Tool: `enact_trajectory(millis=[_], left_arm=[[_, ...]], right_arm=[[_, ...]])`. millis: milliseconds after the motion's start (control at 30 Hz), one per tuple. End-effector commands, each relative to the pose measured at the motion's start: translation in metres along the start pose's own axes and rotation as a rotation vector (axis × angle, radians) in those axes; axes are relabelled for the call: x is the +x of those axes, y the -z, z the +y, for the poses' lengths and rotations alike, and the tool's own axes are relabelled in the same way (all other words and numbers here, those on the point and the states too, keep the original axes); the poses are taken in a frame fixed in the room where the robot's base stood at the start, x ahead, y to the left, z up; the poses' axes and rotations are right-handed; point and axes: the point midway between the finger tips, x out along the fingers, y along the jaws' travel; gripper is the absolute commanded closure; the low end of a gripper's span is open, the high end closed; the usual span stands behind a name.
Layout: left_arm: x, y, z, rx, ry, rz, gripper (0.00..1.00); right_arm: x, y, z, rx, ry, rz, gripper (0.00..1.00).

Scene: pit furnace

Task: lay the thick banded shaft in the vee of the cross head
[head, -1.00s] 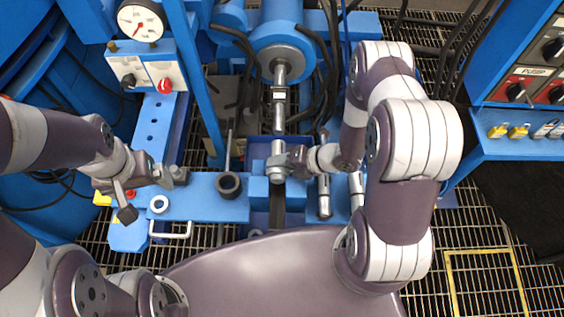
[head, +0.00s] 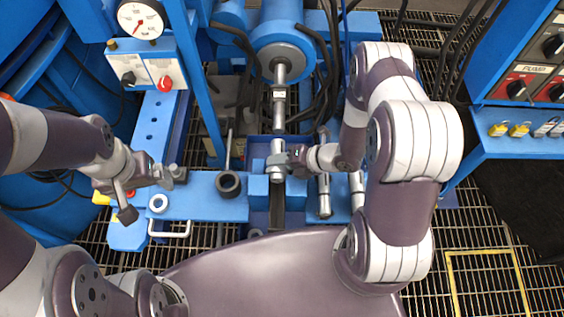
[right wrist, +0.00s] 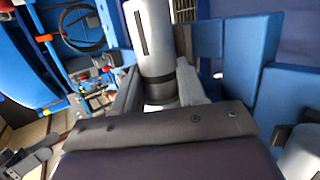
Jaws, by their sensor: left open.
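A thick grey shaft (head: 277,148) with a dark band is in my right gripper (head: 281,162), lined up with the press ram. In the right wrist view the shaft (right wrist: 151,38) shows a dark slot, and the fingers (right wrist: 160,92) are on both sides near its band. The blue cross head (head: 258,187) is around and below the shaft's near end. The gripper hides the vee, so I cannot tell whether the shaft touches it. My left gripper (head: 171,175) is open near the left part of the blue bench, beside a small grey post (head: 180,173).
Two other grey shafts (head: 324,195) (head: 356,188) lie right of the cross head. The ram (head: 279,100) and black hoses are behind. A blue control cabinet (head: 520,145) stands at right.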

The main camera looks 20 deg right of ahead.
Motion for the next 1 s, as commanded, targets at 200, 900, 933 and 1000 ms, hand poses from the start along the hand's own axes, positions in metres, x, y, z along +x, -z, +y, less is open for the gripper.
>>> enact_trajectory(millis=[200, 900, 933, 1000], left_arm=[[0.003, 0.000, 0.000, 0.000, 0.000, 0.000, 0.08], [-0.022, 0.003, 0.000, 0.000, 0.000, 0.000, 0.08], [-0.022, 0.003, 0.000, 0.000, 0.000, 0.000, 0.08], [-0.022, 0.003, 0.000, 0.000, 0.000, 0.000, 0.08]], right_arm=[[0.000, 0.012, -0.010, 0.026, 0.022, 0.021, 0.34], [-0.126, 0.003, 0.001, 0.000, -0.001, -0.004, 0.29], [-0.127, 0.003, 0.001, 0.000, -0.001, -0.004, 0.29], [-0.129, 0.003, 0.001, -0.001, -0.001, -0.003, 0.29]])
